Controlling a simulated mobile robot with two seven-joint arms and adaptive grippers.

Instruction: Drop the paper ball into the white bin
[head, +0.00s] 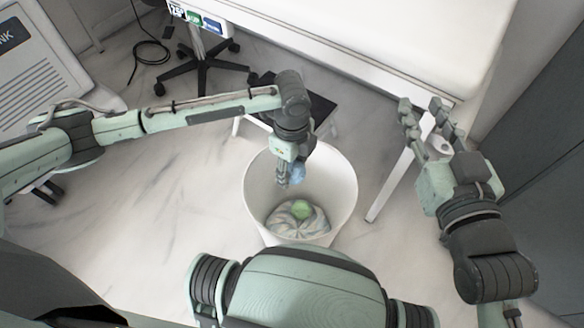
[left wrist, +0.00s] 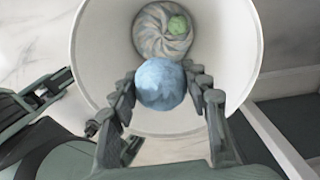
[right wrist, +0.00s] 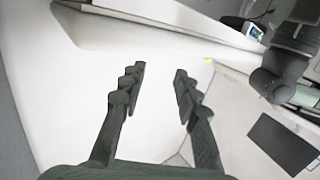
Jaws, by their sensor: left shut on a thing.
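The white bin (head: 345,178) stands on the floor in the middle of the head view. Inside it lie a crumpled pale liner or bundle and a green ball (head: 303,209). My left gripper (head: 290,180) points down into the bin's mouth. It is shut on a blue paper ball (left wrist: 160,84), which sits between its fingers over the bin's opening in the left wrist view. The ball shows partly in the head view (head: 297,172). My right gripper (head: 430,118) is raised at the right, fingers apart and empty, as the right wrist view (right wrist: 158,92) also shows.
A white couch or table (head: 400,40) stands behind, with a leg right of the bin. A dark step (head: 318,106) lies behind my left wrist. A wheeled stand (head: 200,66) and a cable are at the back left. Floor left of the bin is clear.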

